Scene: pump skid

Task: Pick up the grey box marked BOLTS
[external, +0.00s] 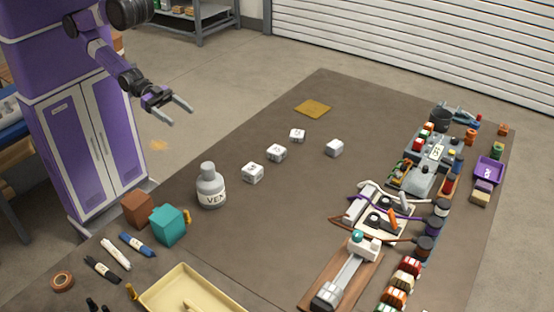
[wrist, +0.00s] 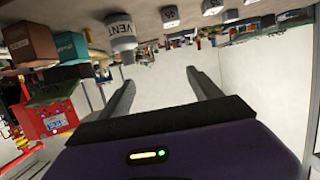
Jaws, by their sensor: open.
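Several small light grey boxes stand on the dark table in the external view. Three form a slanting row: a near one (external: 253,173), a middle one (external: 277,153) and a far one (external: 298,135). Another box (external: 334,148) sits apart to their right. Their marks are too small to read, so I cannot tell which says BOLTS. My gripper (external: 178,113) is open and empty, in the air left of the table and the boxes. In the wrist view its two fingers (wrist: 160,78) are spread with nothing between them; a light box (wrist: 169,15) shows at the top edge.
A grey bottle (external: 211,188) with a VENT label stands near the row's front end. A teal box (external: 168,225) and a brown box (external: 137,209) are by the left edge. A cream tray (external: 190,285) is in front. Tools and parts crowd the right side. The table's far middle is fairly clear.

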